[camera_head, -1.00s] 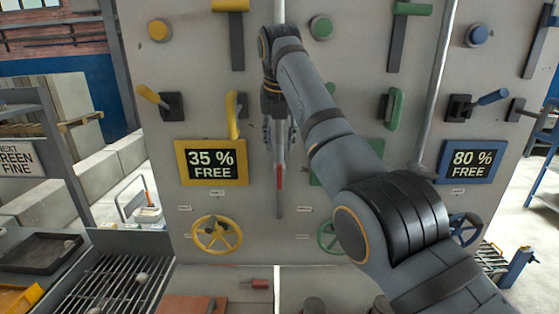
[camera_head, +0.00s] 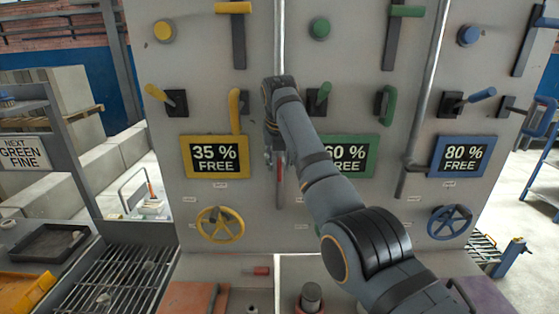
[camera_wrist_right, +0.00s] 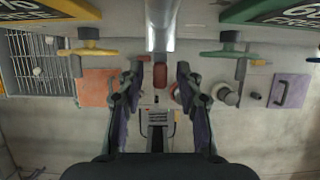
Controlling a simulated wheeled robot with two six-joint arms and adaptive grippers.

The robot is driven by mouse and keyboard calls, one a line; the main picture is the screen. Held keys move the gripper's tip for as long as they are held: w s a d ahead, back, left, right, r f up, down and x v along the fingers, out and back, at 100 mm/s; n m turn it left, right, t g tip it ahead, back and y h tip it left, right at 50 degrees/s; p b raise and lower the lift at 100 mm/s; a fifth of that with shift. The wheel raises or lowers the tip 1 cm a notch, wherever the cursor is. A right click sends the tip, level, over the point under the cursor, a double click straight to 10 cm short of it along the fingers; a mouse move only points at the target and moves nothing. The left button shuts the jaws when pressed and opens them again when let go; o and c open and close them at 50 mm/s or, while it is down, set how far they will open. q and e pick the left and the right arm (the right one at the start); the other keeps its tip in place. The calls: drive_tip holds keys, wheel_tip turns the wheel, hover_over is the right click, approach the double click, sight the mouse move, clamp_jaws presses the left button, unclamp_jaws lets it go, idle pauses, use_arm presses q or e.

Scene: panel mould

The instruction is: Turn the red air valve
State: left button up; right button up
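The red air valve (camera_head: 279,171) shows as a slim red lever at the lower end of the vertical grey pipe in the panel's middle. In the right wrist view a short red piece (camera_wrist_right: 160,75), apparently the valve, shows just below the pipe end, between my fingers. My right gripper (camera_head: 276,157) is at the pipe, close to the red lever and partly covering it. In the wrist view its two fingers (camera_wrist_right: 159,78) stand apart with gaps on both sides of the red piece. Whether a finger touches it cannot be seen. My left gripper is not in view.
A yellow handwheel (camera_head: 220,224) and a blue handwheel (camera_head: 450,222) sit low on the panel. The yellow sign (camera_head: 186,160) and green sign (camera_head: 374,153) flank the pipe. A small red-handled item (camera_head: 262,271) lies on the ledge below. My right arm hides the lower middle.

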drive_tip(key=shift+c, duration=1.2)
drive_tip(key=shift+w+f, duration=0.1)
drive_tip(key=shift+c, duration=1.2)
drive_tip(key=shift+w, duration=0.1)
drive_tip(key=shift+c, duration=1.2)
clamp_jaws()
drive_tip(key=shift+f+b, duration=0.2)
drive_tip(key=shift+b, duration=0.1)
drive_tip(key=shift+d+f+y+b, duration=0.15)
drive_tip(key=shift+d+y+b, duration=0.15)
drive_tip(key=shift+y+b, duration=0.75)
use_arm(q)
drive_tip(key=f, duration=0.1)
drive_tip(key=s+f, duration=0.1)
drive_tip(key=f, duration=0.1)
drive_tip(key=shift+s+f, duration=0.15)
use_arm(e)
drive_tip(key=shift+r+m+y, duration=0.25)
drive_tip(key=shift+r+m, duration=0.05)
